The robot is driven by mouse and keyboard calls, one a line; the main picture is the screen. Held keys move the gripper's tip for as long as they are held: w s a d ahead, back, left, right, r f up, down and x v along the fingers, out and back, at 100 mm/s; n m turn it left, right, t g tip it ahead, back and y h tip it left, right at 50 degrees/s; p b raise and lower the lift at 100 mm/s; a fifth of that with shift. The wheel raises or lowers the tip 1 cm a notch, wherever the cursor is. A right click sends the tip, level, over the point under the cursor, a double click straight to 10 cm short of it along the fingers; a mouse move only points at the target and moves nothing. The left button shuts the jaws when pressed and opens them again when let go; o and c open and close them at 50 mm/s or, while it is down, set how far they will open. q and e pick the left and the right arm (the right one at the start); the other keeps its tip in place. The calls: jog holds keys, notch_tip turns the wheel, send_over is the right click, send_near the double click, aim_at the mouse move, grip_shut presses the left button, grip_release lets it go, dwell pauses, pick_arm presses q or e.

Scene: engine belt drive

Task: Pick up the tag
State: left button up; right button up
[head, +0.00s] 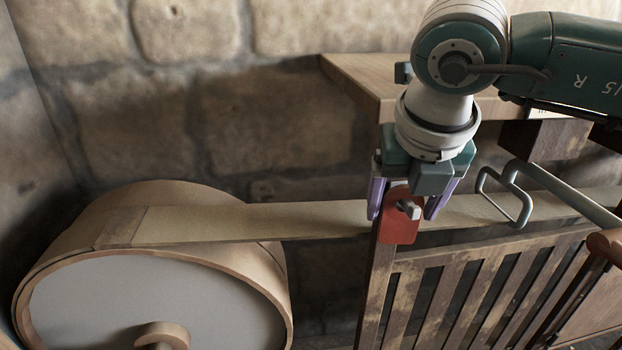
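The red tag (400,231) is a small plate with rounded corners near the top of a wooden post. A short grey peg (409,209) shows in front of its upper part. My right gripper (407,208) points down over the tag, with its two purple-padded fingers apart on either side of it. A gap shows between the tag and the right-hand finger; I cannot tell whether the left-hand finger touches it. My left gripper is not in view.
A large wooden drum (165,215) stands at the left, with a flat belt (270,221) running right from it, behind the gripper. A slatted wooden gate (480,290) is below right. A bent grey metal handle (520,200) and a wooden shelf (355,80) are near my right arm. Stone wall lies behind.

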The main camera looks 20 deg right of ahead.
jog(key=c, duration=1)
jog(key=shift+c, duration=0.2)
jog(key=shift+r, duration=0.15)
